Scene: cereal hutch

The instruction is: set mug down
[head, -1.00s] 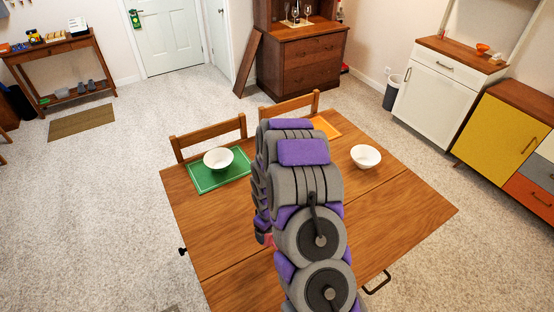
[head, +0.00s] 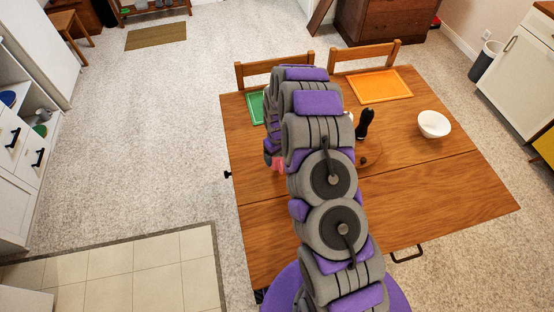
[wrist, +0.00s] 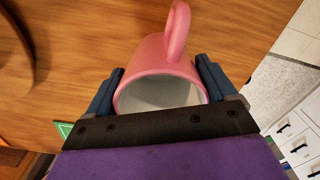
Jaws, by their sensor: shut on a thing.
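A pink mug (wrist: 165,60) with a white inside is held between the two fingers of my gripper (wrist: 160,68) in the wrist view. Its mouth faces the wrist camera and its handle is at the top of the picture. The wooden table (head: 430,185) is behind the mug; I cannot tell whether the mug touches it. In the head view only a small pink part of the mug (head: 278,165) shows at the left side of my arm. My arm hides my gripper there.
A green placemat (head: 256,108) is partly hidden by my arm. An orange placemat (head: 380,87) lies at the far edge. A white bowl (head: 433,124) stands at the right. A dark upright object (head: 365,122) stands near the table's middle. The table's front right is clear.

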